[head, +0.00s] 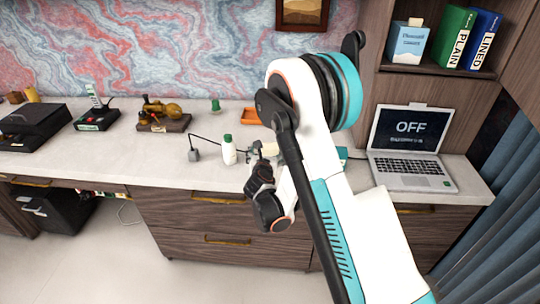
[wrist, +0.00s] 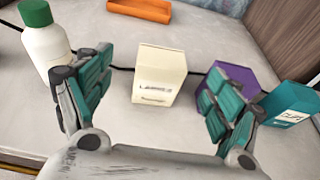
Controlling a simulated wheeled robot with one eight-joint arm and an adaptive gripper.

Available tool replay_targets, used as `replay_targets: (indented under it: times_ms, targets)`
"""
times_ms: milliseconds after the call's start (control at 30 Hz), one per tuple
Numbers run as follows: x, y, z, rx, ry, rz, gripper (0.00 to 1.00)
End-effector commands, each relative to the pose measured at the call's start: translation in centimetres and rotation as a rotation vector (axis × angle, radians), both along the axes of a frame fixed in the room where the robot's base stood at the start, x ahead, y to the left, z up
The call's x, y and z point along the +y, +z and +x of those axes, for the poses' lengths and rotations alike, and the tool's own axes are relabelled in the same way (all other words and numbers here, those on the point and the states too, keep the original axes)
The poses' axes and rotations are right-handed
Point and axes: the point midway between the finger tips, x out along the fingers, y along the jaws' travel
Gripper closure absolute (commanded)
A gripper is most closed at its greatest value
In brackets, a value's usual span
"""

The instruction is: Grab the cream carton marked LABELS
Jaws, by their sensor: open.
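The cream carton (wrist: 158,78) marked LABELS stands upright on the desk in the wrist view, its printed face towards me. My gripper (wrist: 160,68) is open, with one teal-padded finger to the left of the carton and one to the right. Gaps show between the carton and both fingers, so nothing is held. In the head view my gripper (head: 257,158) is low over the desk's front part, and a small cream patch beside it (head: 269,148) looks like the carton, mostly hidden by my arm.
A white bottle with a green cap (wrist: 45,38) stands close left of my left finger. A purple box (wrist: 236,76) and a teal box (wrist: 290,103) stand close by my right finger. An orange tray (wrist: 140,9) lies behind. A dark cable runs behind the carton. A laptop (head: 411,145) is at right.

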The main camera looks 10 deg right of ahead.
Motion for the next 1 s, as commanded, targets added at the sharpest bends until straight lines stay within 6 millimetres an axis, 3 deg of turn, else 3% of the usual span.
replay_targets:
  times_ms: [100,467,700,967,1000]
  targets:
    - [-0.5,-0.7,1.6,0.0,0.0,-0.001,0.16]
    - [-1.4,-1.6,3.6,-0.001,0.0,-0.001,0.16]
    - [-2.6,-2.8,6.5,0.0,0.002,-0.002,0.16]
    - [-2.7,-2.7,6.9,0.0,0.003,-0.002,0.16]
    - [-2.7,-2.7,6.9,0.0,0.003,-0.002,0.23]
